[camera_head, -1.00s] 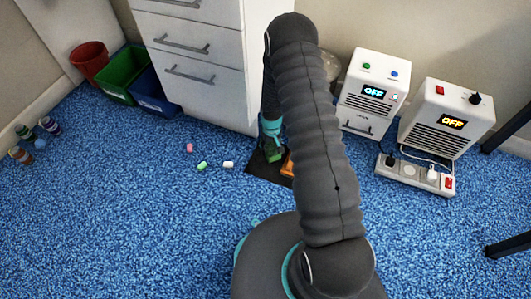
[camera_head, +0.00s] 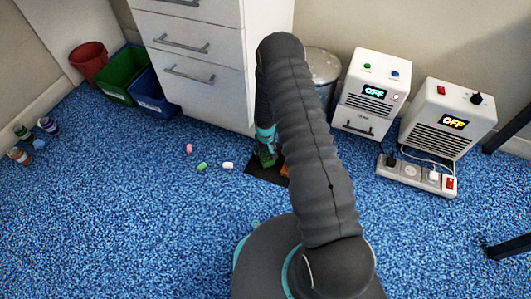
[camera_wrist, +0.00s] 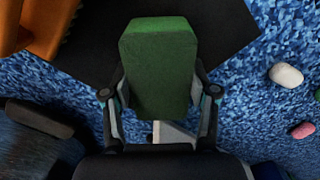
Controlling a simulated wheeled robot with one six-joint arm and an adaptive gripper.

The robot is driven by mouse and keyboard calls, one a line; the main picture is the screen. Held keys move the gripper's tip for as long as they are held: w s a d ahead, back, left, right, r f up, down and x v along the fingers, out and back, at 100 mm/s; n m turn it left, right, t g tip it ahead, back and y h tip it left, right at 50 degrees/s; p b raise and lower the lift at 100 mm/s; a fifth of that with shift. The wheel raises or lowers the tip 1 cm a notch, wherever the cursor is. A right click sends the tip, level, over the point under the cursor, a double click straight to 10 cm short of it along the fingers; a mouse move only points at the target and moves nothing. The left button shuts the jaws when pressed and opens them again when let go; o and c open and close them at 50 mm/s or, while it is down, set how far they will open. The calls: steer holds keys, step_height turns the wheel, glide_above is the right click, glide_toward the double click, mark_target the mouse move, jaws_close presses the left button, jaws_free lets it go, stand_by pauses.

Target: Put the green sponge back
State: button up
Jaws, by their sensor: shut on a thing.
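The green sponge (camera_wrist: 160,62) is an upright block in the wrist view, between the two fingers of my gripper (camera_wrist: 160,98). My gripper is shut on it. In the head view the sponge (camera_head: 266,158) shows as a small green patch under my gripper (camera_head: 266,140), over the left part of a black mat (camera_head: 254,170). The mat (camera_wrist: 215,35) also fills the top of the wrist view. I cannot tell whether the sponge touches the mat.
An orange thing (camera_wrist: 32,22) lies beside the sponge. Small pink (camera_head: 189,148), green (camera_head: 202,166) and white (camera_head: 228,165) pieces lie on the blue carpet. A white drawer cabinet (camera_head: 205,60) stands behind. Two white devices (camera_head: 370,90) showing OFF and a power strip (camera_head: 415,175) are at right.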

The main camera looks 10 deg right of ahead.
steer(key=o, duration=1.3)
steer(key=shift+o, duration=0.2)
step_height(320, 180, up, 12)
steer(key=p, duration=0.2)
step_height(320, 180, up, 14)
steer(key=r+t, duration=0.1)
glide_above(265, 152)
steer(key=s+r+t, duration=0.1)
steer(key=s+r, duration=0.2)
steer(key=r, duration=0.5)
steer(key=s+r+t, duration=0.1)
steer(key=s+r, duration=0.2)
steer(key=r, duration=0.5)
steer(key=s+r+m+t, duration=0.1)
steer(key=s+r, duration=0.6)
steer(key=s, duration=0.5)
steer(key=s+r+t, duration=0.1)
steer(key=s+r, duration=0.6)
steer(key=s, duration=0.5)
steer(key=shift+s+r+m+t, duration=0.15)
steer(key=shift+r+m+t, duration=0.15)
steer(key=shift+r+m, duration=0.1)
